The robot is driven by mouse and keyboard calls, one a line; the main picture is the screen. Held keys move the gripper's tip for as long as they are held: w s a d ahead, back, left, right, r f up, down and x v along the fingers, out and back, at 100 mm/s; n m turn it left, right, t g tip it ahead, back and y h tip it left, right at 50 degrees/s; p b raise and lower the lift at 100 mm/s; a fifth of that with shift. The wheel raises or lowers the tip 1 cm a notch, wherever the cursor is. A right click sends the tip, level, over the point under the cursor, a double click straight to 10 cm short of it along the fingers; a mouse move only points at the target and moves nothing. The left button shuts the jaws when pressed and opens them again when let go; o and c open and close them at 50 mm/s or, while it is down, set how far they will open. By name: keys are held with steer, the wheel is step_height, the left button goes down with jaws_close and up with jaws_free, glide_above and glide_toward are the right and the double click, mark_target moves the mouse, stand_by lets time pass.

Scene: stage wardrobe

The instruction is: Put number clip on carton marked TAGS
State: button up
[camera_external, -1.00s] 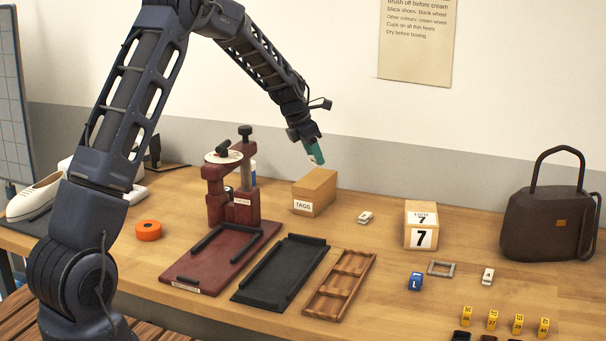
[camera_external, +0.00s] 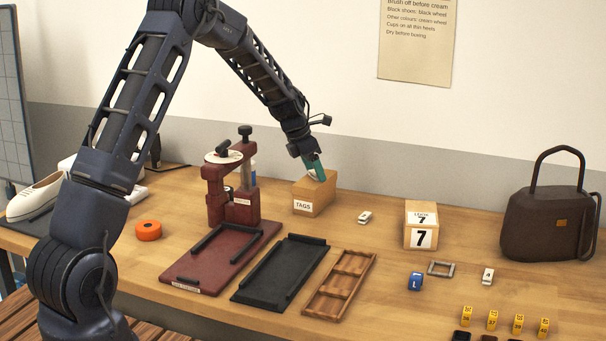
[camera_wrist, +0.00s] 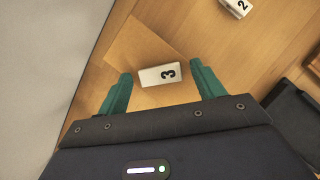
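The carton marked TAGS (camera_external: 309,202) stands at the back of the table, left of the number display. Its brown top also shows in the wrist view (camera_wrist: 135,45). My gripper (camera_external: 317,176) is low over the carton's top. In the wrist view its green fingers (camera_wrist: 160,80) are apart. A white number clip marked 3 (camera_wrist: 158,76) lies between them, with a gap on each side, and appears to rest on the carton's top. Another white clip (camera_external: 365,217), marked 2 in the wrist view (camera_wrist: 236,6), lies right of the carton. A third white clip (camera_external: 488,276) lies farther right.
A dark red press (camera_external: 231,200) stands close left of the carton. A black tray (camera_external: 280,273) and a wooden compartment tray (camera_external: 340,286) lie in front. A block showing 7 (camera_external: 421,236) and a brown handbag (camera_external: 545,225) stand to the right. The wall (camera_external: 350,115) is close behind.

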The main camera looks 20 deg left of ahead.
steer(key=s+a+r+m, duration=0.3)
steer(key=s+r, duration=0.5)
steer(key=r, duration=0.3)
steer(key=s+a+r+m, duration=0.35)
steer(key=s+r, duration=0.35)
steer(key=r, duration=0.3)
steer(key=s+a+r+m+y, duration=0.15)
steer(key=s+m, duration=0.25)
steer(key=s, duration=0.5)
steer(key=s+a+r+m+t, duration=0.1)
steer(key=s+a+r+m, duration=0.15)
steer(key=s+m, duration=0.45)
steer(key=s+a+r+m, duration=0.2)
steer(key=s+r, duration=0.1)
steer(key=s, duration=0.9)
steer(key=s+a+f+m+y, duration=0.1)
steer(key=s+m, duration=0.2)
steer(key=s, duration=0.4)
steer(key=s+a+f+m, duration=0.1)
steer(key=s+f+m, duration=0.1)
steer(key=s+m, duration=0.2)
steer(key=s, duration=0.2)
steer(key=shift+s+f+y, duration=0.3)
steer(key=shift+s+y, duration=0.05)
steer(key=shift+m, duration=0.25)
